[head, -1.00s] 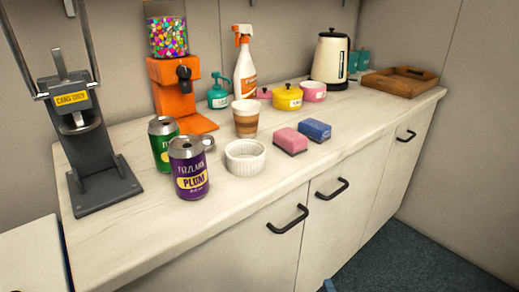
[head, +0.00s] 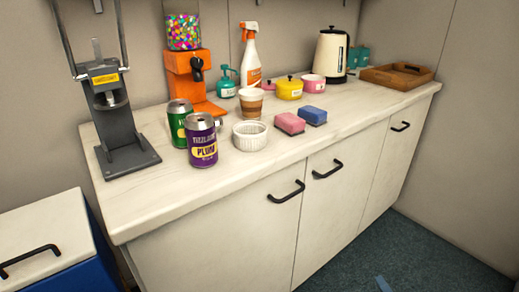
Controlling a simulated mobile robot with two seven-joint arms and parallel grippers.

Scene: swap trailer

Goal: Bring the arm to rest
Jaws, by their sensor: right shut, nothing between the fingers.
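The rest of my right arm is out of the picture. My left gripper is not in view.
The counter (head: 190,203) holds a can crusher (head: 118,125), a purple can (head: 202,142), a green can (head: 179,120), a white ramekin (head: 250,136), sponges, a kettle (head: 331,52) and a wooden tray (head: 397,78). A blue-sided cabinet (head: 98,230) stands left. The floor (head: 430,255) looks clear.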

